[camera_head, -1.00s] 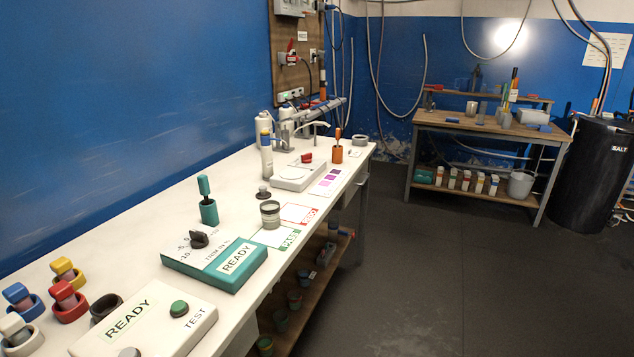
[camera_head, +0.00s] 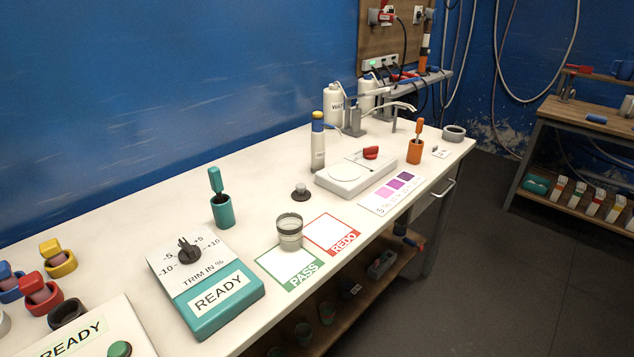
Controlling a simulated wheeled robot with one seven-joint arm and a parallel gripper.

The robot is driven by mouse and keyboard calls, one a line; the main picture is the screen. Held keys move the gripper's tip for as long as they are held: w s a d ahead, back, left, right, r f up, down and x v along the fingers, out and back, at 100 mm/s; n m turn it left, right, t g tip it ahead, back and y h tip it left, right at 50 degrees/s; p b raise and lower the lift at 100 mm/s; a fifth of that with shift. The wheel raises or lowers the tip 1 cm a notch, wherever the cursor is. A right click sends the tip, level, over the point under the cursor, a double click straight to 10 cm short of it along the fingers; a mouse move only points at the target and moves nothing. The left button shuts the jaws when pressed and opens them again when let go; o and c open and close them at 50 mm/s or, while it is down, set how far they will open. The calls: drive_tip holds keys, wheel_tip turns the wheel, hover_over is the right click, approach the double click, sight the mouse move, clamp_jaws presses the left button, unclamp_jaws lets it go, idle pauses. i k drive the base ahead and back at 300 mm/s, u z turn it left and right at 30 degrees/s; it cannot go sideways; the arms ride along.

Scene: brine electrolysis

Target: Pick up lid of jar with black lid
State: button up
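A small dark disc with a greyish knob (camera_head: 301,191) lies flat on the white bench behind the cards; I cannot tell whether it is the black lid. A glass jar with a grey rim (camera_head: 290,234) stands upright beside the disc, nearer me, at the back edge of the PASS card (camera_head: 290,272); no black lid shows on it. A black ring-shaped holder (camera_head: 67,314) sits at the lower left, partly cut off by the READY/TEST box. My gripper is not in view.
Red (camera_head: 40,297) and yellow (camera_head: 57,257) ringed pieces stand at the left. A teal trim box (camera_head: 230,312), a teal cup with a handled tool (camera_head: 221,209), a white scale (camera_head: 350,178) and an orange cup (camera_head: 414,152) stand on the bench. Open floor (camera_head: 440,280) lies at right.

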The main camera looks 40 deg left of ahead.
sight(300, 194)
drive_tip(key=u, duration=0.4)
drive_tip(key=i, duration=1.05)
drive_tip(key=u, duration=1)
drive_tip(key=i, duration=0.6)
drive_tip(key=u, duration=0.35)
